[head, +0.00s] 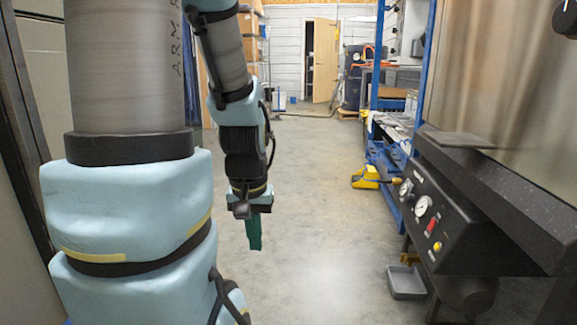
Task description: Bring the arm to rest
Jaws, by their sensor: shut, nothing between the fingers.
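My arm, grey and light blue, fills the left side of the head view and hangs its end down near the middle. My gripper (253,232) points at the floor and shows as dark green fingers below a black and blue wrist. The fingers are together, with nothing seen between them. The gripper hangs over open concrete floor, apart from everything around it.
A black machine panel (440,215) with gauges and buttons stands on the right, with a grey tray (406,282) on the floor below it. A yellow object (367,178) sits by a blue rack (384,150). The concrete floor (315,200) between is clear. A wooden door (325,60) stands at the back.

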